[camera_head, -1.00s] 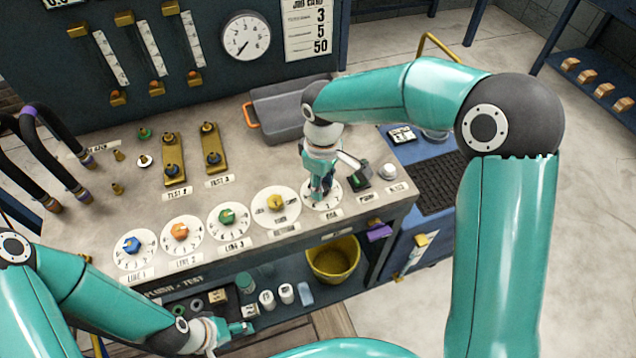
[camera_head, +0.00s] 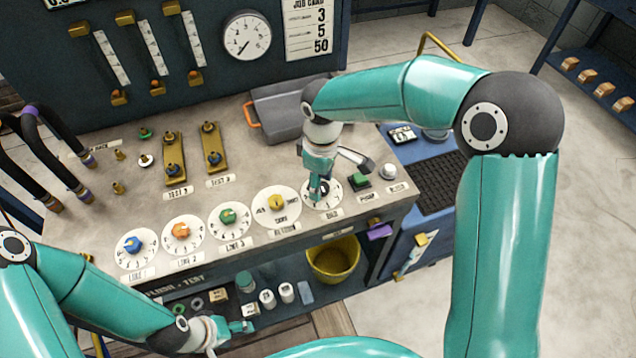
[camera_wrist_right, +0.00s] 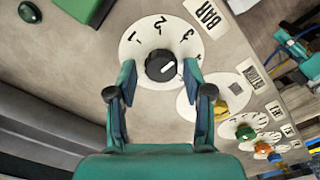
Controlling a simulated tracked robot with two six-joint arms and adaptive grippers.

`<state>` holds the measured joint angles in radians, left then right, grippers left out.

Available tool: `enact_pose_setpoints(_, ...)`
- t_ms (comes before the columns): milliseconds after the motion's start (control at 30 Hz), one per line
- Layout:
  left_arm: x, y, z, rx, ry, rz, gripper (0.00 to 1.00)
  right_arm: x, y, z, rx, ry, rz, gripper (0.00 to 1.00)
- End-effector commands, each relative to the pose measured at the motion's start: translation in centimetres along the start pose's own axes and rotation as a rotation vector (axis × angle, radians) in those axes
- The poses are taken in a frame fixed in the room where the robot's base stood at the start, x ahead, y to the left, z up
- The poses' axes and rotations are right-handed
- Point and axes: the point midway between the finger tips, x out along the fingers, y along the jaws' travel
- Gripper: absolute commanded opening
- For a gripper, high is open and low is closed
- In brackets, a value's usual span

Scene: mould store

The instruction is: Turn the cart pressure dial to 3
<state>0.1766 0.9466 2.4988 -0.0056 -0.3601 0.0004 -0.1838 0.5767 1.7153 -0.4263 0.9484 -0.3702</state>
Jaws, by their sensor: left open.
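The cart pressure dial is the white BAR dial (camera_head: 335,197) at the right end of the bench's front row; in the right wrist view the dial (camera_wrist_right: 135,50) shows numbers around a black knob (camera_wrist_right: 160,66). The knob's white line slants toward the upper right, on the side of the 3. My right gripper (camera_head: 316,196) is over this dial and partly covers it. My left gripper (camera_head: 246,327) is open and empty, low by the lower shelf.
A row of dials with yellow (camera_head: 277,203), green (camera_head: 228,216), orange (camera_head: 181,231) and blue knobs runs left. A green pump button (camera_head: 359,181) sits close right of the BAR dial. A grey tray (camera_head: 290,110) stands behind. A gauge (camera_head: 246,36) hangs on the panel.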

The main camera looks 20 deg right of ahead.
Motion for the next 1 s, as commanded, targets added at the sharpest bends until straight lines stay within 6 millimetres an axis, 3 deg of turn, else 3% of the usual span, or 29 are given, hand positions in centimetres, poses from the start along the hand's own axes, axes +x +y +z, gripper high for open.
enact_pose_setpoints(300,0.0,0.0,0.0,0.0,0.0,0.0,0.62,0.2,-0.1,0.2,0.001,-0.008,-0.004,0.58)
enact_pose_setpoints(467,0.0,0.0,0.0,0.0,0.0,0.0,0.62,-0.8,0.0,0.1,0.001,-0.006,-0.003,0.58)
enact_pose_setpoints(1000,0.0,0.0,0.0,0.0,0.0,0.0,0.62,-10.3,0.0,0.0,0.0,-0.004,-0.003,0.58)
